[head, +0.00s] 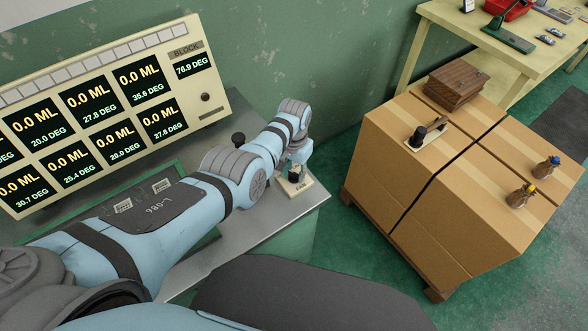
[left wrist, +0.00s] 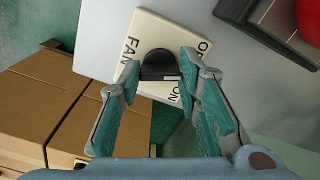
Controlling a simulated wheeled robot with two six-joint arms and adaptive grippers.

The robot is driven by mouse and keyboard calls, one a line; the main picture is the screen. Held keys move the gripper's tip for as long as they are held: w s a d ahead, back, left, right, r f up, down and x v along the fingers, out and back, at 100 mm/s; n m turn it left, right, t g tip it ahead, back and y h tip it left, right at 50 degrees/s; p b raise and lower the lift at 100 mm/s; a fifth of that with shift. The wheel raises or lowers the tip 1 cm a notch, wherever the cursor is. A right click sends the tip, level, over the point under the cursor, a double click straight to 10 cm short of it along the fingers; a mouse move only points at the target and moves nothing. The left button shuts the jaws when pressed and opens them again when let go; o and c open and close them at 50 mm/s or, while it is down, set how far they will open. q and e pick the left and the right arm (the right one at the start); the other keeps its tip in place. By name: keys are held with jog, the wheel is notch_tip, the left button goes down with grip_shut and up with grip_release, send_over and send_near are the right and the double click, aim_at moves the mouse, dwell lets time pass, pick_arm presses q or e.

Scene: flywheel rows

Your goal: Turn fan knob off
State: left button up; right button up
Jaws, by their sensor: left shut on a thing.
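The fan knob (left wrist: 158,63) is black and sits on a cream plate (left wrist: 146,27) lettered FAN, with ON and partly hidden OFF marks in the left wrist view. A pale line shows on the knob's near face; which mark it points to I cannot tell. In the head view the plate (head: 306,186) is at the right corner of the grey console top, with the knob (head: 295,177) partly hidden under my gripper. My left gripper (left wrist: 160,76) reaches down with its two teal-padded fingers on either side of the knob, shut on it. My right gripper is not in view.
A display panel (head: 100,95) with readouts stands behind my left arm. A black-topped lever (head: 238,138) stands on the console near the arm. A red round thing (left wrist: 310,20) is at the wrist view's upper right. Cardboard boxes (head: 400,190) stand right of the console across a floor gap.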

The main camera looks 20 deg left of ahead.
aim_at(295, 173)
pick_arm(q)
jog(key=shift+s+d+f+n, duration=0.1)
jog(key=shift+n, duration=0.5)
jog(key=o, duration=1.1)
jog(key=shift+o, duration=0.2)
notch_tip(295, 173, up, 12)
